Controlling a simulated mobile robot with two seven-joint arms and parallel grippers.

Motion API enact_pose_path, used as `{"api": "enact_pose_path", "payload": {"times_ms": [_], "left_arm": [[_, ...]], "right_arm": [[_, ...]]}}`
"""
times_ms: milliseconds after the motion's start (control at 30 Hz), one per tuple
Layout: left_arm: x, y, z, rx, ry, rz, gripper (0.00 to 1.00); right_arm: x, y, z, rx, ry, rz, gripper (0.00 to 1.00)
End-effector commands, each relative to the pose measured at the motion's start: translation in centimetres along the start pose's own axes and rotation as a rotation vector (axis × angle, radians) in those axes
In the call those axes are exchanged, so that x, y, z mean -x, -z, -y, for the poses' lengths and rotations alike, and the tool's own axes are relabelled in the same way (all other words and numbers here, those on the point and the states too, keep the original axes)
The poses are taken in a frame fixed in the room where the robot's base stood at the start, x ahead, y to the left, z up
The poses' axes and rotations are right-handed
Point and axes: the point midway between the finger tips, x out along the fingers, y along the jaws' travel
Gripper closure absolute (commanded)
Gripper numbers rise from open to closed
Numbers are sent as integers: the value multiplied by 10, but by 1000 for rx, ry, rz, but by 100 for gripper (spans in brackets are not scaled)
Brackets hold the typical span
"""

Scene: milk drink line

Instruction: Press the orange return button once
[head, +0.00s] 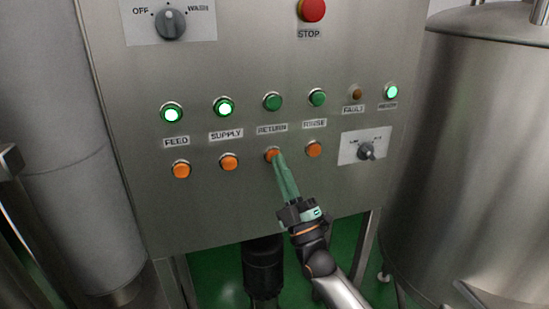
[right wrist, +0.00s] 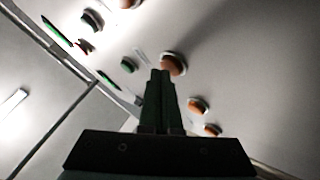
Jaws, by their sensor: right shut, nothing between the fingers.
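The orange return button (head: 271,153) is in the lower row of the steel panel, under the RETURN label (head: 272,128) and the unlit green return button (head: 272,102). My right gripper (head: 276,158) is shut and empty, with its green fingertips at the lower right edge of the orange button in the head view. In the right wrist view the shut fingertips (right wrist: 161,72) overlap the edge of an orange button (right wrist: 174,64). I cannot tell whether they touch it or how far it is pushed in. My left gripper is not in view.
Orange buttons for supply (head: 229,162) and rinse (head: 314,149) flank it. The feed (head: 171,113), supply (head: 223,108) and ready (head: 391,91) lamps glow green. A red stop button (head: 311,10) is above. A steel tank (head: 470,150) stands at the right.

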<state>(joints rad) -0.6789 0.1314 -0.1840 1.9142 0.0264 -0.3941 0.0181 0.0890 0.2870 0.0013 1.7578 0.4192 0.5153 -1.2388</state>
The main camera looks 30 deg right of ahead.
Motion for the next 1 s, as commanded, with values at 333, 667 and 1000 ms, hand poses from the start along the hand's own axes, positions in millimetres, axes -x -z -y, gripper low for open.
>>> {"api": "enact_pose_path", "payload": {"times_ms": [333,667,1000], "left_arm": [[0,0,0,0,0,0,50],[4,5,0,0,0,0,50],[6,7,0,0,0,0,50]], "right_arm": [[-2,-1,0,0,-1,0,100],[4,4,-5,-2,1,1,100],[11,8,-8,-1,-1,0,100]]}}
